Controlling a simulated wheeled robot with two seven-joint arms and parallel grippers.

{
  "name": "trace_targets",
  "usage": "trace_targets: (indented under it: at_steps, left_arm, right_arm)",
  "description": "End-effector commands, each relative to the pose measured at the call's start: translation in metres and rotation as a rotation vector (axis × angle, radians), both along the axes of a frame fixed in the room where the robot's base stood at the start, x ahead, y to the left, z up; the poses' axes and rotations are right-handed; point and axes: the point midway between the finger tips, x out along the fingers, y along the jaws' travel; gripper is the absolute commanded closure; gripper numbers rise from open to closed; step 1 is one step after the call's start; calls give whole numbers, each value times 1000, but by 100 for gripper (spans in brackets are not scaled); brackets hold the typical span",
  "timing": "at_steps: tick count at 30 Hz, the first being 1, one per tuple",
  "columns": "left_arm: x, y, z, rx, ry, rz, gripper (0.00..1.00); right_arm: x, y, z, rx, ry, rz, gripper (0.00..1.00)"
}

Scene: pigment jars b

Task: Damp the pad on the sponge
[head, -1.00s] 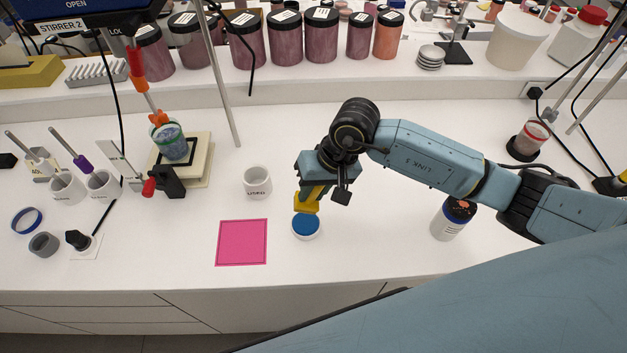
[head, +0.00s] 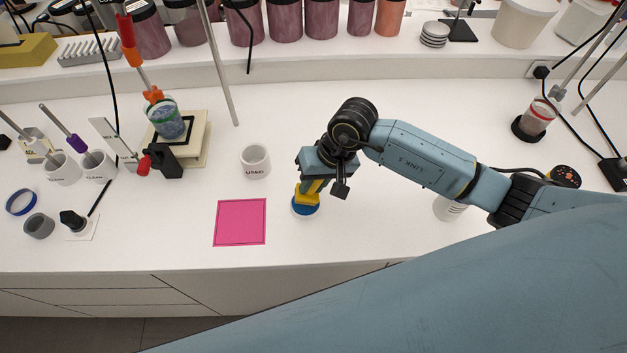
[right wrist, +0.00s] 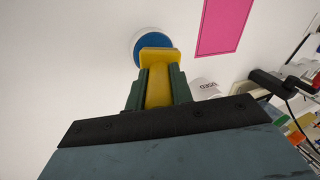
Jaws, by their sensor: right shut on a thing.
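The blue round sponge (head: 305,210) sits in a low white dish on the bench, to the right of the pink square. It also shows in the right wrist view (right wrist: 143,43), partly hidden behind the yellow pad. My right gripper (head: 312,184) is shut on the yellow pad (head: 307,197), whose wide end points down at the sponge. The right wrist view shows the pad (right wrist: 159,77) between the two dark green fingers (right wrist: 158,90). The pad's end overlaps the sponge in both views; I cannot tell for sure whether they touch. My left gripper is not in view.
A pink square (head: 240,222) lies left of the sponge. A white cup marked USED (head: 255,162) stands behind it. A balance with a beaker (head: 168,122) is farther left. The bench's front edge is close.

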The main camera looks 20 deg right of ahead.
Motion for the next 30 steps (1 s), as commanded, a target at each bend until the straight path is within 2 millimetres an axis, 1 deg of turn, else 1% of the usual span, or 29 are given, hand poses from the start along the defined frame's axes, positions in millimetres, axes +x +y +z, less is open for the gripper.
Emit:
trace_targets:
  at_steps: [14,30]
  left_arm:
    - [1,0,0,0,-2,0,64]
    - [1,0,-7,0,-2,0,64]
  right_arm:
    - [0,0,0,0,0,0,100]
    - [0,0,-6,1,0,1,100]
